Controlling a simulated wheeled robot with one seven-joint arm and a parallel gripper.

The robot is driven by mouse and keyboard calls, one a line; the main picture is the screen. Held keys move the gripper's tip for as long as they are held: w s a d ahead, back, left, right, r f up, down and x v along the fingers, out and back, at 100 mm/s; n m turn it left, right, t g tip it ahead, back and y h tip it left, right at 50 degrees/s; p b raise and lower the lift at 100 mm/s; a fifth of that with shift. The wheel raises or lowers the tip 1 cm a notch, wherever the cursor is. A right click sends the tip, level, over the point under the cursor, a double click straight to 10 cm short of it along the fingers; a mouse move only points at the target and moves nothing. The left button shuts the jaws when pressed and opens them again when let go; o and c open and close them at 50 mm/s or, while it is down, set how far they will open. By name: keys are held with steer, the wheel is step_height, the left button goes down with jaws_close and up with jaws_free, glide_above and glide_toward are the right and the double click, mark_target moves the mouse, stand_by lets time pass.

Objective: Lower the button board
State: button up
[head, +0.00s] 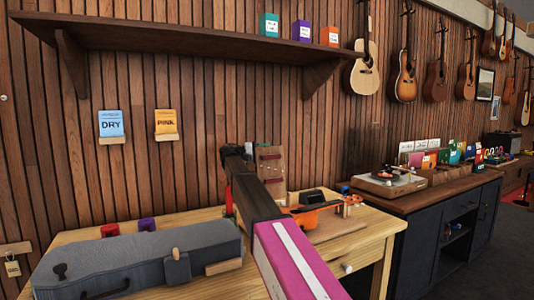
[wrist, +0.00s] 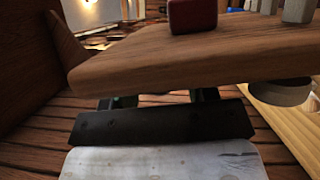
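The button board (head: 271,165) is a wooden board with red parts, standing up near the wall at the back of the workbench. In the wrist view the board (wrist: 190,55) is close and fills the upper part, with a red button (wrist: 192,15) and grey pegs (wrist: 298,10) on it. My gripper (wrist: 163,101) is right by the board's edge. Its two dark fingers are apart, and the board hides their tips. I cannot tell whether they touch the board. In the head view my arm covers the area left of the board, and the fingers are not clear.
A grey instrument case (head: 140,265) lies on the workbench (head: 360,240) at the front left. An orange ukulele or violin body (head: 312,217) lies right of my arm. A shelf (head: 190,32) hangs above.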

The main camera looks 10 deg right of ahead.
mark_target(269, 151)
jaws_close()
steer(key=shift+s+d+r+m+y, duration=0.15)
steer(key=shift+s+d+r+m, duration=0.15)
steer(key=shift+s, duration=0.4)
steer(key=shift+s+d+r+m+y, duration=0.15)
steer(key=shift+s+m, duration=0.25)
steer(key=shift+s, duration=0.3)
steer(key=shift+o, duration=1.3)
jaws_free()
